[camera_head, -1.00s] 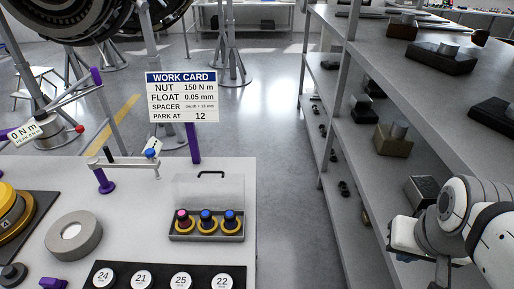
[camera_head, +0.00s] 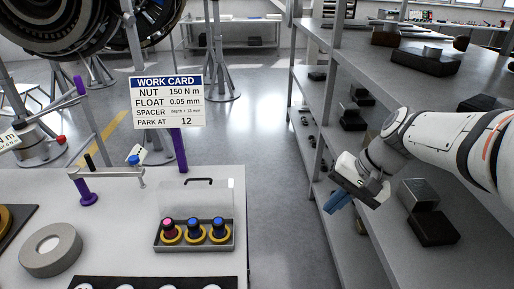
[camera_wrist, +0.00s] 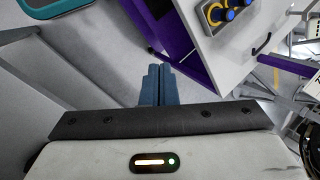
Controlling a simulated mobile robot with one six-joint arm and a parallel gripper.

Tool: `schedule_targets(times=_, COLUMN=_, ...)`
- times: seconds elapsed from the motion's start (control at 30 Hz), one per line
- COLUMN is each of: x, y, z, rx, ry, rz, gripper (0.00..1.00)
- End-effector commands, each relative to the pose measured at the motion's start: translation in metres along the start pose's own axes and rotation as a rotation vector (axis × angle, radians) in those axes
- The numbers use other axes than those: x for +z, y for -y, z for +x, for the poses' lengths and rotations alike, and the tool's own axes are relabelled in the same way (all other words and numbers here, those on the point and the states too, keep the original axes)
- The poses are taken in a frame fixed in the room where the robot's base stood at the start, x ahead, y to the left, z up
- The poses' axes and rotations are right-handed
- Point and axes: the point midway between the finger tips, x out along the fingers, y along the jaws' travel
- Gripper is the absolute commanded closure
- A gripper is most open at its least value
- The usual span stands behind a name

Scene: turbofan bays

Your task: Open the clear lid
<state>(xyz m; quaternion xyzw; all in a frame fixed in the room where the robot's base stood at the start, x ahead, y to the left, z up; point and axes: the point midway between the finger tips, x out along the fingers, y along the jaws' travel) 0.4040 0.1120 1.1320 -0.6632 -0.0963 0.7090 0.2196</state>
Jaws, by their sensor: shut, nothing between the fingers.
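The clear lid (camera_head: 208,199) is a see-through panel with a black handle (camera_head: 198,181) at its top edge. It shows above and behind a grey tray (camera_head: 188,249) on the white bench; its exact tilt is hard to tell. The tray holds three knobs with yellow rings, one pink-topped and two blue-topped. In the wrist view the handle (camera_wrist: 262,45) and the tray (camera_wrist: 212,22) show at the upper right. My gripper (camera_head: 337,206), with blue fingers, is shut and empty. It is well right of the bench, by the shelves, and its fingertips (camera_wrist: 158,68) touch nothing.
A work card (camera_head: 167,102) stands on a purple post behind the bench. A grey ring (camera_head: 50,250) and a purple-based bar (camera_head: 105,173) are on the bench, left of the tray. Shelves (camera_head: 330,90) with dark blocks line the right. Open floor (camera_head: 270,180) lies between.

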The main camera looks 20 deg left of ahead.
Motion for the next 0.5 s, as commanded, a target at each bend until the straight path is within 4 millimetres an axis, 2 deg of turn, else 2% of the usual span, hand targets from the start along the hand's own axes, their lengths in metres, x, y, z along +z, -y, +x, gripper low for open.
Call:
schedule_targets(times=0.03, x=-0.011, y=0.008, z=0.017, rx=-0.034, ry=0.039, rz=0.021, gripper=1.0)
schedule_targets(times=0.5, x=-0.096, y=0.108, z=0.117, rx=-0.388, ry=0.383, rz=0.211, gripper=1.0)
